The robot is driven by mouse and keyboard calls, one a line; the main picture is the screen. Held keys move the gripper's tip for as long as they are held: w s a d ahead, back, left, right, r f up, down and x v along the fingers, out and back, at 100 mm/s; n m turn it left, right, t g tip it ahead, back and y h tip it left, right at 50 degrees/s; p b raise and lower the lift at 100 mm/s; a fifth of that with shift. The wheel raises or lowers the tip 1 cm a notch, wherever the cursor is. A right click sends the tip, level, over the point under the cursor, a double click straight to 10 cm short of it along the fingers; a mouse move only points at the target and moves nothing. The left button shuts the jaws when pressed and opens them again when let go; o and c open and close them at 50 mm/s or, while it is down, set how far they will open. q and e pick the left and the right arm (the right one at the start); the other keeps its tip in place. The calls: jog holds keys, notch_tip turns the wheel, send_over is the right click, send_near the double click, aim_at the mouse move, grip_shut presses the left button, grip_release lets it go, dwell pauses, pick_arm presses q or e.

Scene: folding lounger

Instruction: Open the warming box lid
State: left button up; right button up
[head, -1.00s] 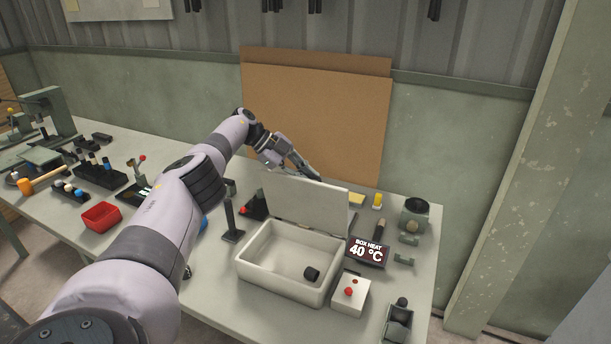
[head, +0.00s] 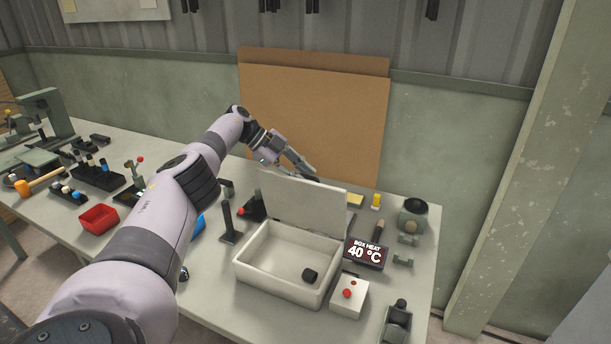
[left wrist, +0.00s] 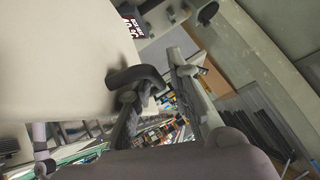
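The warming box (head: 283,287) is a white open-topped box on the bench. Its pale lid (head: 300,203) stands up, nearly upright, along the box's back edge. A small black cylinder (head: 310,275) lies inside the box. My left gripper (head: 300,172) is behind the lid's top edge, with its fingers apart. In the left wrist view the lid (left wrist: 50,70) fills the upper left, and a dark rounded piece at its edge lies close to one finger of the gripper (left wrist: 160,80). I cannot tell whether they touch. My right gripper is not in view.
A display reading "BOX HEAT 40 °C" (head: 366,253) and a white box with a red button (head: 348,297) stand right of the warming box. A dark post (head: 228,222) stands left of it. A red bin (head: 99,219) is further left. Brown boards (head: 315,115) lean on the wall behind.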

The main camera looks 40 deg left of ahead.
pick_arm(q)
jog(key=v, duration=0.6)
jog(key=shift+s+r, duration=0.15)
jog(key=shift+r, duration=0.05)
jog(key=shift+a, duration=0.1)
